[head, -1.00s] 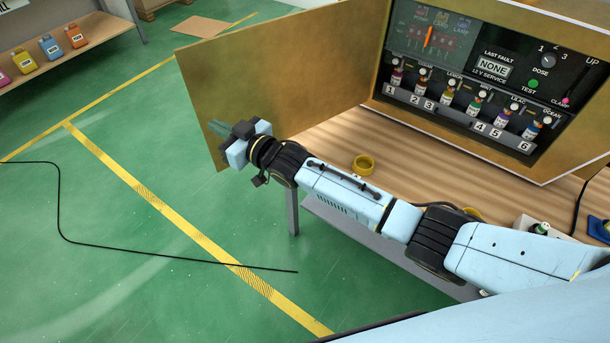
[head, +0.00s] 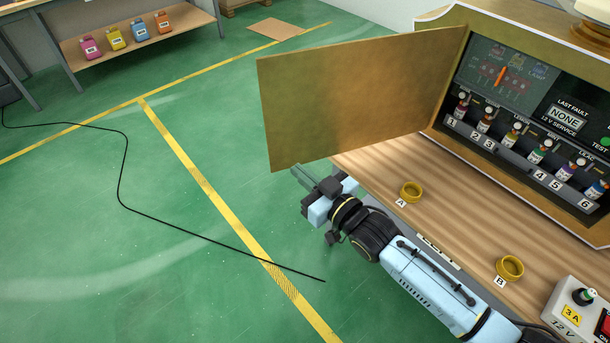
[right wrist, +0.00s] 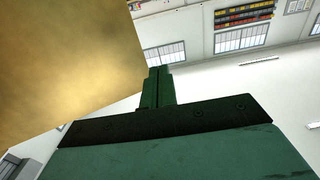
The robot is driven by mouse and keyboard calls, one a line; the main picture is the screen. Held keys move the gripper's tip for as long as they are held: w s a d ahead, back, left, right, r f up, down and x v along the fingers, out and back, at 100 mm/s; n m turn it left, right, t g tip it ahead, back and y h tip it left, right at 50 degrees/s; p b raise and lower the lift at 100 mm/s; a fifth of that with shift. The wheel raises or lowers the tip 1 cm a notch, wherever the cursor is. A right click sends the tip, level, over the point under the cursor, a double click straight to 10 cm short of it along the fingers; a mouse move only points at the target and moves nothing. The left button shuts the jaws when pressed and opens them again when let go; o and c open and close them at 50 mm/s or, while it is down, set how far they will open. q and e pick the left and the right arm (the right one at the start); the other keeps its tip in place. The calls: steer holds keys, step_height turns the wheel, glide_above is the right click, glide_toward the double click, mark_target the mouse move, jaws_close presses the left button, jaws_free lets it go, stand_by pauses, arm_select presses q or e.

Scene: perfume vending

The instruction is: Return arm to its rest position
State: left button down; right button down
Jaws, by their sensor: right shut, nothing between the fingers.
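My right arm comes in from the lower right in the head view. Its right gripper (head: 302,178) is shut and empty, in front of the lower edge of the open brass-coloured door (head: 350,95). In the right wrist view the fingers (right wrist: 158,88) are together with nothing between them, and the door (right wrist: 60,55) fills the upper left. The gripper is off the table's left edge, above the green floor. I cannot tell its exact gap to the door. My left gripper is not in view.
The vending cabinet (head: 452,75) holds several small bottles over numbered slots. Yellow rings A (head: 411,191) and B (head: 509,268) lie on the wooden table (head: 460,215). A white switch box (head: 568,308) stands at the lower right. A black cable (head: 122,170) crosses the open floor.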

steer(key=shift+s+d, duration=0.2)
steer(key=shift+s, duration=0.25)
